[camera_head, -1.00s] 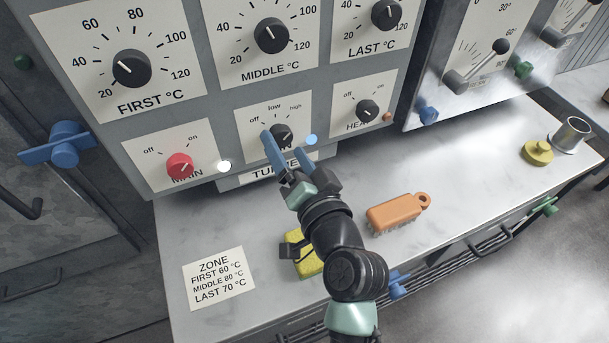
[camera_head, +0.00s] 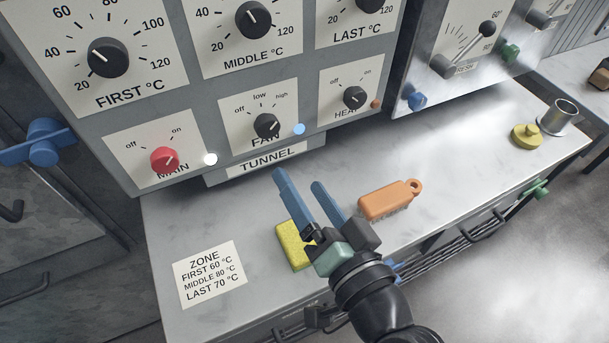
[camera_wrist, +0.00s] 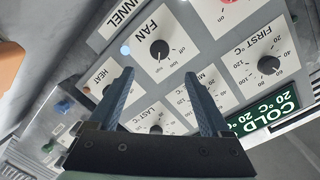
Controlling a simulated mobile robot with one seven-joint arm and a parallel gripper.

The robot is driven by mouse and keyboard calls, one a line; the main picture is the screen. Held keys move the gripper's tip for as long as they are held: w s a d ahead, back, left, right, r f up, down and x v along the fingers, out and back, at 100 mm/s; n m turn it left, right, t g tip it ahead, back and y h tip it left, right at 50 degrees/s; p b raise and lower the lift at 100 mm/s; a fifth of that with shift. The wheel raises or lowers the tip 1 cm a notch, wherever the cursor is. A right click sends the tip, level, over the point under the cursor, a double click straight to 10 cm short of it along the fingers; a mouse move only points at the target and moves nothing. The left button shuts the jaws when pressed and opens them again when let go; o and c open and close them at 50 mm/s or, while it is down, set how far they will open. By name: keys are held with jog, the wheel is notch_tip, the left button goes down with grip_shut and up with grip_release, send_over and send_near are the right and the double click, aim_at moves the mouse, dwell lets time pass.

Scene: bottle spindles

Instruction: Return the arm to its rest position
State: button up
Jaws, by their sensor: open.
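My gripper (camera_head: 298,184) is open and empty in the head view, its two blue fingers apart above the worktop. It is clear of the panel, below and to the right of the fan knob (camera_head: 267,125). In the wrist view my gripper (camera_wrist: 162,90) shows its two fingers apart with nothing between them. The fan knob also shows in the wrist view (camera_wrist: 159,50), beyond the fingers, with its panel upside down. My arm reaches in from the bottom of the head view.
A yellow sponge (camera_head: 292,244) lies beside my gripper. An orange brush (camera_head: 388,200) lies to its right. A zone label (camera_head: 209,275) lies at the left. A metal cup (camera_head: 559,117) and yellow lidded piece (camera_head: 526,135) stand at the far right. The worktop (camera_head: 455,165) between is clear.

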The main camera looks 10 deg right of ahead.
jog(key=w+a+r+n+t+h+p, duration=0.1)
jog(key=w+r+n+t+p, duration=0.15)
jog(key=r, duration=0.95)
jog(key=w+a+r+n+t+h+p, duration=0.1)
jog(key=w+r+t+p, duration=0.2)
jog(key=r, duration=1)
jog(key=s+a+r+n+t+h+p, duration=0.1)
jog(key=s+r+t+p, duration=0.2)
jog(key=r, duration=1.1)
jog(key=s+a+r+n+t+h+p, duration=0.1)
jog(key=s+r+t+h+p, duration=0.1)
jog(key=r, duration=1.2)
jog(key=s+t+p, duration=0.1)
jog(key=s, duration=0.1)
jog(key=shift+s, duration=0.3)
